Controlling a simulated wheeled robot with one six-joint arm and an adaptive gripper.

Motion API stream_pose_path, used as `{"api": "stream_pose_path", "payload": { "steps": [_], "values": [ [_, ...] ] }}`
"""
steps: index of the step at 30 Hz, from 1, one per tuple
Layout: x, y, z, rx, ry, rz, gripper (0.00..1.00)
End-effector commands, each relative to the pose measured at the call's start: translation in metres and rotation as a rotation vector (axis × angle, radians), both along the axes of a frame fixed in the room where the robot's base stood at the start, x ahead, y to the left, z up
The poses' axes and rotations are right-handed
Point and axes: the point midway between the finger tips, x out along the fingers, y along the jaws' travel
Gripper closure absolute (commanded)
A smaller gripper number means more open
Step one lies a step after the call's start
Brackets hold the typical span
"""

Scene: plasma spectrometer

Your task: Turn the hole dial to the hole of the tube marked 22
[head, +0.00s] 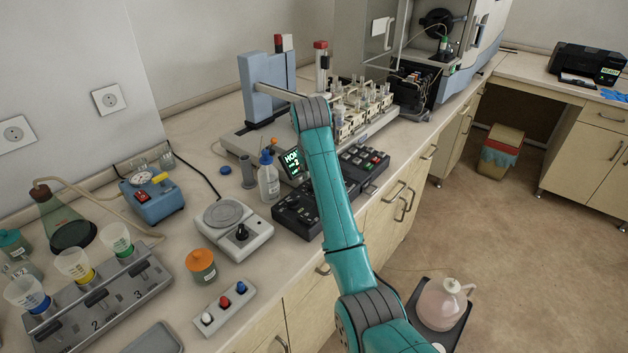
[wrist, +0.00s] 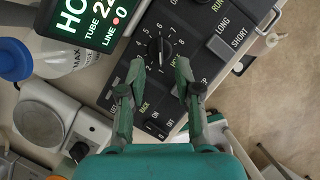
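The hole dial (wrist: 159,49) is a black round knob on a black control panel, with a ring of small white numbers around it. It shows in the wrist view just beyond my fingertips. A light pointer line on it runs roughly up and down; I cannot tell which number it marks. The green-lit display (wrist: 92,18) is partly cut off and shows TUBE with a number starting with 2, and LINE 0. My gripper (wrist: 159,66) is open and empty, one finger either side of the dial's near side, seemingly not touching it. The arm hides the gripper in the head view.
The panel (wrist: 200,40) has RUN, LONG and SHORT keys close to the dial, and an ON/OFF switch (wrist: 157,130) between the fingers. A wash bottle (head: 269,182) and a stirrer plate (head: 225,217) stand left. The tube rack (head: 350,118) stands behind the panel.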

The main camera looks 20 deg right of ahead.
Motion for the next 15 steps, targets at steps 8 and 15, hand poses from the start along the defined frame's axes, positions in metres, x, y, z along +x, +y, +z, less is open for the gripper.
{"api": "stream_pose_path", "payload": {
  "steps": [8, 15],
  "values": [
    [0.013, -0.005, -0.034, 0.000, 0.001, -0.001, 0.67],
    [0.016, -0.006, -0.041, 0.000, -0.001, -0.001, 0.67]
  ]
}}
